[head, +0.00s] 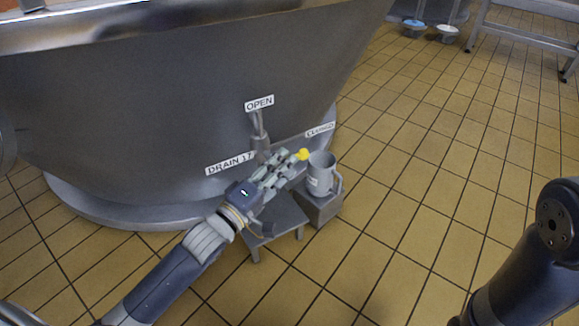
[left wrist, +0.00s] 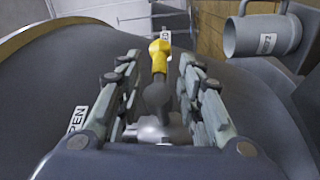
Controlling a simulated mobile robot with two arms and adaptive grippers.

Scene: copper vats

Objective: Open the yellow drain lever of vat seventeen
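Vat seventeen (head: 150,120) is a large grey metal vat with a "DRAIN 17" label (head: 229,163). An "OPEN" label (head: 259,103) sits above the drain valve (head: 260,140), and a "CLOSED" label (head: 320,130) is to its right. The drain lever's yellow tip (head: 302,154) points right, near the "CLOSED" label. My left gripper (head: 292,157) is at the lever. In the left wrist view the yellow lever (left wrist: 160,58) lies between the two spread fingers (left wrist: 158,72), with gaps on both sides. In the head view the fingers hide most of the lever. My right gripper is out of view.
A grey mug (head: 320,172) stands close right of the lever on a grey box (head: 322,207); the mug also shows in the left wrist view (left wrist: 262,36). A low grey stand (head: 278,220) is under my left gripper. The tiled floor to the right is largely clear.

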